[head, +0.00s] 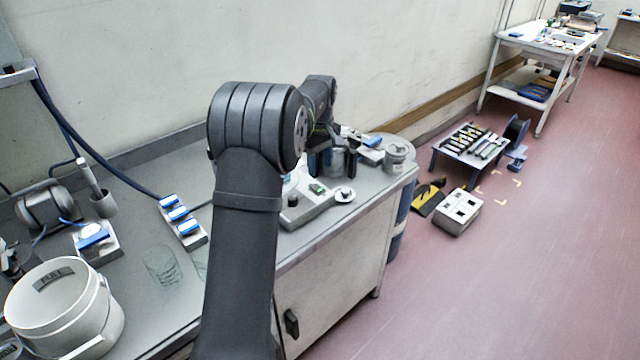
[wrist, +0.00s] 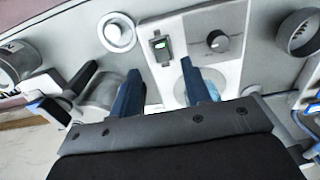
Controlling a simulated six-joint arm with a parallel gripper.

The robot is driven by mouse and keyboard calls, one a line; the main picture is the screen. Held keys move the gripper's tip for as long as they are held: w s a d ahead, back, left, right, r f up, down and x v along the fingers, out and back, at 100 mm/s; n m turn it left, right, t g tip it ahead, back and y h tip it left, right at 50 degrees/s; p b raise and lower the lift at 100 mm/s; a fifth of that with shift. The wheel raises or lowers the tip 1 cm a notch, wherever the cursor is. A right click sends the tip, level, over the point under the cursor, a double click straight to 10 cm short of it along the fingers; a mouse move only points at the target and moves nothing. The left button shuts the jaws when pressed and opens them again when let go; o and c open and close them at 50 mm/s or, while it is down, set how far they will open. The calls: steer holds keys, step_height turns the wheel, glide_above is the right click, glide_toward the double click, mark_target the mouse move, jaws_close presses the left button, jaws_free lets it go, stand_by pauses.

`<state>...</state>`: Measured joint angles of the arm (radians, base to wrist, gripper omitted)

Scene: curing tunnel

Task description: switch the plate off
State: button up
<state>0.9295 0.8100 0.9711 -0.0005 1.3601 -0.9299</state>
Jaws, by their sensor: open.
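The plate (head: 300,212) is a pale grey-white unit on the bench, partly hidden behind my arm in the head view. It also shows in the wrist view (wrist: 232,20). Its front carries a switch (wrist: 161,46) with a dark surround and a green part, and beside it a dark round knob (wrist: 218,41). The green of the switch also shows in the head view (head: 317,188). My gripper (wrist: 160,68) is open and empty. Its two blue fingers are spread, with the switch appearing between and beyond their tips. I see no contact with it. The plate's top is largely hidden.
A small white round piece (head: 344,196) lies beside the plate. A metal can (head: 396,156) stands near the bench's right end. Blue-topped blocks (head: 180,220), a clear beaker (head: 160,266) and a white bucket (head: 60,300) are to the left.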

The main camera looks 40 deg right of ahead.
mark_target(320, 190)
step_height(320, 190, down, 8)
steer(key=shift+r, duration=0.2)
jaws_close()
steer(key=shift+w+g, duration=0.3)
steer(key=shift+g, duration=0.4)
steer(key=shift+w+r+g, duration=0.1)
steer(key=shift+r+g, duration=0.05)
steer(key=shift+g, duration=0.55)
jaws_free()
